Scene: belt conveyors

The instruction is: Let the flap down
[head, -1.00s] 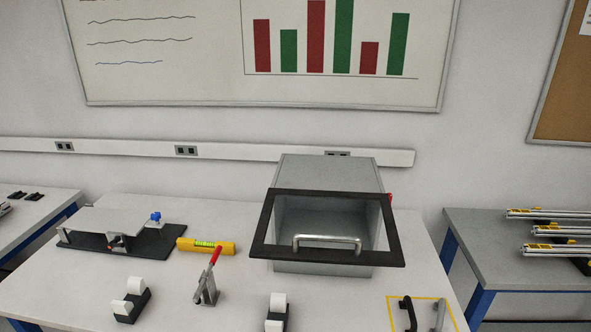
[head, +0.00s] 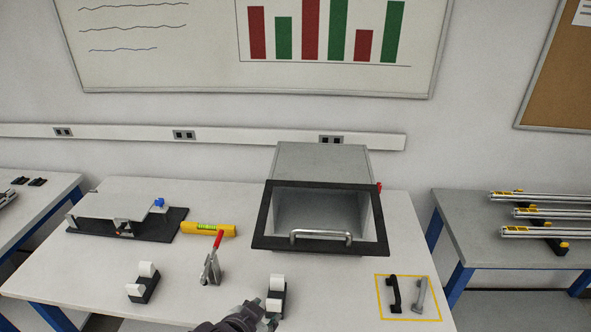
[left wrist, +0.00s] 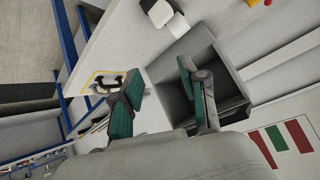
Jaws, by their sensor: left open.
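The flap (head: 262,220) is a black frame with a clear window and a metal bar handle (head: 320,235) along its lower edge. It is on the front of a grey box (head: 322,160) on the table. It hangs low over the front, leaning out a little at the bottom; I cannot tell if it touches the box there. My left gripper (head: 268,312) is at the bottom edge of the head view, in front of and below the flap, apart from it. In the left wrist view my left gripper (left wrist: 158,76) is open and empty, with the grey box (left wrist: 188,45) beyond it. My right gripper is out of view.
A toggle clamp with a red handle (head: 217,242), a yellow level (head: 208,229) and white-topped blocks (head: 148,270) stand left of the box. Loose handles (head: 393,295) lie in a yellow outline (head: 408,318) at front right. Bare table lies between.

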